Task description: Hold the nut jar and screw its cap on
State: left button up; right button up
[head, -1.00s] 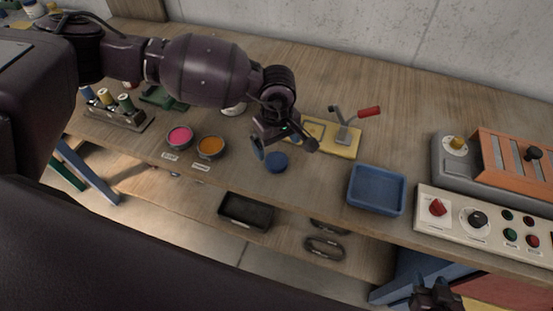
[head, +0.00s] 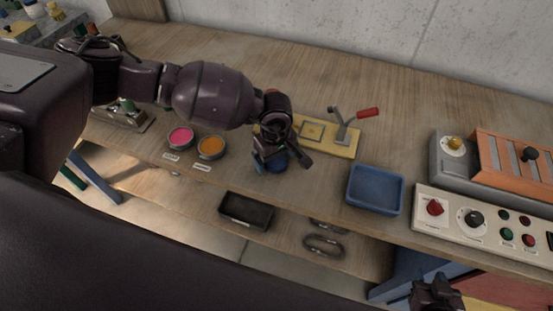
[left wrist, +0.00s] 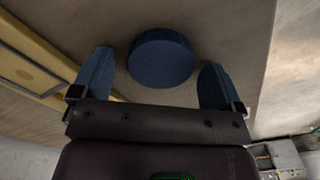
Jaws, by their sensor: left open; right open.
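The blue round cap (left wrist: 161,57) lies on the bench. In the left wrist view it is between and just ahead of my left gripper's two blue finger pads, with gaps at both sides. In the head view my left gripper (head: 281,162) is open, low over the cap, and mostly covers it. My right gripper (head: 437,294) is at the bottom right, in front of the bench, with nothing seen in it. I cannot make out the nut jar; my left arm hides part of the bench.
A yellow plate with a red-handled lever (head: 343,137) stands just behind my left gripper. A blue tray (head: 376,190) and a control panel (head: 478,220) are to the right. Bench between gripper and tray is clear.

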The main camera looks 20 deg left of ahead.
pick_arm(q)
jog(key=c, duration=1)
jog(key=shift+r, duration=0.6)
jog(key=shift+r+b, duration=0.85)
jog(key=shift+r, duration=8.6)
pick_arm(e)
jog(key=shift+s+f, duration=0.15)
jog(key=shift+f, duration=0.7)
